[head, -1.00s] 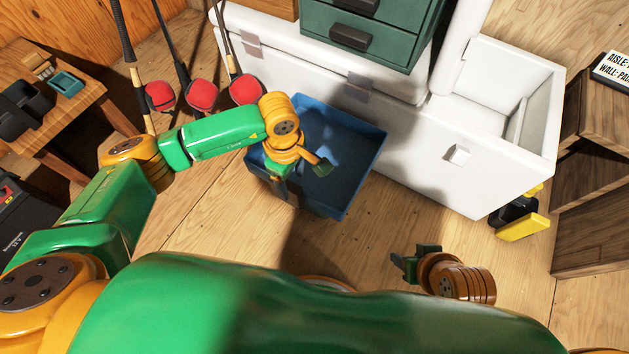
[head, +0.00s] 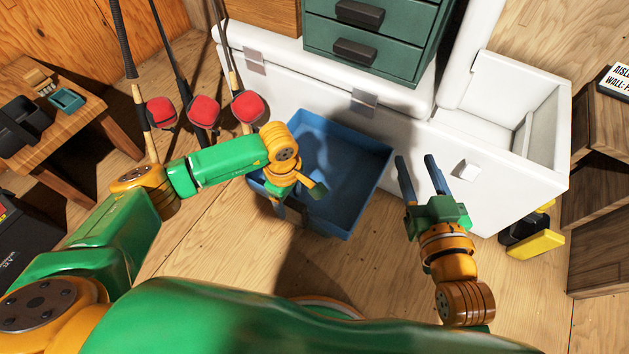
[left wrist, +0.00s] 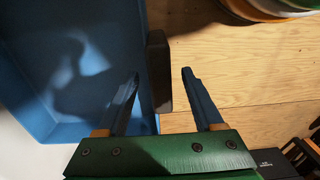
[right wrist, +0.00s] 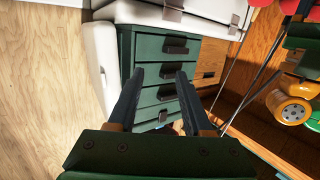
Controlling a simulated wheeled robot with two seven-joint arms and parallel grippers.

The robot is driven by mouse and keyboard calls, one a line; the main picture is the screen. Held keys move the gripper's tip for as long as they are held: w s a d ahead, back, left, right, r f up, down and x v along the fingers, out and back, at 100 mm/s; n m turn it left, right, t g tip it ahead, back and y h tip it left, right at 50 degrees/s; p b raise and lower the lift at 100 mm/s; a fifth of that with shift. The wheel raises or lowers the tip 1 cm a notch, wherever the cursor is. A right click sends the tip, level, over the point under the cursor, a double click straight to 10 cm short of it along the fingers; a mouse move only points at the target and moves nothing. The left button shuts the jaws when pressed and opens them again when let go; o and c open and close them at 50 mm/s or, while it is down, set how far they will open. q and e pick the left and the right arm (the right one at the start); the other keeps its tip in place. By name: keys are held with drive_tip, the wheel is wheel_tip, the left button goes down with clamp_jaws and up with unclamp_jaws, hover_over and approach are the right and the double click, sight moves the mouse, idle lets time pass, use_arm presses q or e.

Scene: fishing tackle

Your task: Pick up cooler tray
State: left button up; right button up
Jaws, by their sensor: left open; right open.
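The cooler tray is an empty blue open-topped bin (head: 362,152) standing on the floor in front of the white cooler. In the left wrist view, its blue wall (left wrist: 130,25) fills the left side, with a dark handle (left wrist: 158,70) on its rim. My left gripper (head: 292,207) is over the near-left side of the tray, its fingers mostly hidden by the wrist in the head view. In the left wrist view, its open fingers (left wrist: 163,80) lie on either side of the handle, apart from it. My right gripper (head: 416,160) is open and empty, right of the tray.
The white cooler (head: 420,150) stands behind the tray, with green drawers (head: 370,45) on it. Red-topped rods (head: 202,112) stand behind my left arm. A wooden table (head: 90,120) is at left, dark shelves (head: 600,190) at right. The floor in front is clear.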

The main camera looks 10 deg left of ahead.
use_arm(q)
drive_tip(key=shift+f, duration=0.6)
clamp_jaws()
use_arm(e)
drive_tip(key=r, duration=0.1)
drive_tip(key=r+t, duration=0.2)
drive_tip(key=shift+w+a+r+y, duration=0.15)
drive_tip(key=shift+a+r+y, duration=0.15)
drive_tip(key=shift+r+y, duration=0.1)
idle(0.4)
